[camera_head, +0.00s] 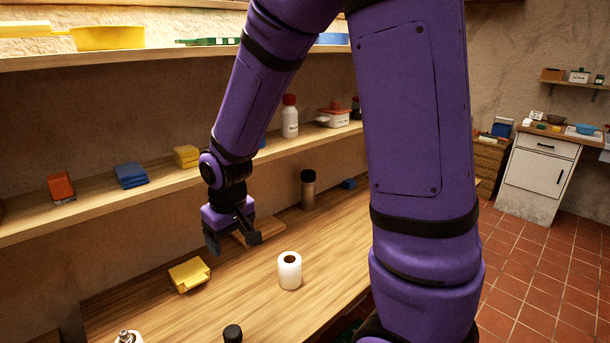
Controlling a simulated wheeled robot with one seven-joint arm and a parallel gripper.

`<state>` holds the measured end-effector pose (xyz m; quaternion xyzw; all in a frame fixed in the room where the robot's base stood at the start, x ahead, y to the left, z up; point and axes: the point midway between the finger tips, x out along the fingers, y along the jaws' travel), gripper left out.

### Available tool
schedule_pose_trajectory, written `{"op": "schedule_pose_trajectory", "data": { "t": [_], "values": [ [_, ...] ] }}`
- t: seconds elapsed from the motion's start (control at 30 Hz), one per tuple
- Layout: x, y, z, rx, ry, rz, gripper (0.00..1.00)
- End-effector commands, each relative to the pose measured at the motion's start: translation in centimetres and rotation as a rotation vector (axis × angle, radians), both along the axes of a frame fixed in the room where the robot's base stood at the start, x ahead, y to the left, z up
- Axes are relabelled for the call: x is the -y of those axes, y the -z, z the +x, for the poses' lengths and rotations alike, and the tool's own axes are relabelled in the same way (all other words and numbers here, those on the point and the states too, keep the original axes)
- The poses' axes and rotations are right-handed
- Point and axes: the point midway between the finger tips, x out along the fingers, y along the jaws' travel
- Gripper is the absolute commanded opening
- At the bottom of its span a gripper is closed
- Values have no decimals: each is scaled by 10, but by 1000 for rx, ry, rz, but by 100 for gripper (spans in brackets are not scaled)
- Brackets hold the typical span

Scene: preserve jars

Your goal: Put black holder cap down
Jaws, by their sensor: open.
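My gripper (232,241) hangs fingers-down over the worktop (215,305), near its back. Its two dark fingers are apart, and I see nothing held between them. A small black cap-like top (232,333) shows at the bottom edge of the picture, well in front of my gripper; its lower part is cut off. A tall brownish jar with a black lid (308,190) stands upright farther back, to the right of my gripper. I cannot tell for sure which of these is the black holder cap.
A flat wooden piece (262,238) lies just behind my gripper, partly hidden. A yellow block (189,275) lies in front and to the left; a white roll (289,270) stands to the right. A metal-topped thing (128,337) is at the front. A shelf (95,207) runs behind.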

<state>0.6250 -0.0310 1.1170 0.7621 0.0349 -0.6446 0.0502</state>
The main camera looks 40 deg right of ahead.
Motion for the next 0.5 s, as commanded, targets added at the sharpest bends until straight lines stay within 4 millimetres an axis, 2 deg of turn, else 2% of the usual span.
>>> {"op": "schedule_pose_trajectory", "data": {
  "t": [0.03,0.2,0.5],
  "values": [
    [3,-18,-6,23,8,1,75],
    [13,-67,-31,75,31,5,75],
    [26,-138,-89,167,71,20,75]
  ]
}}
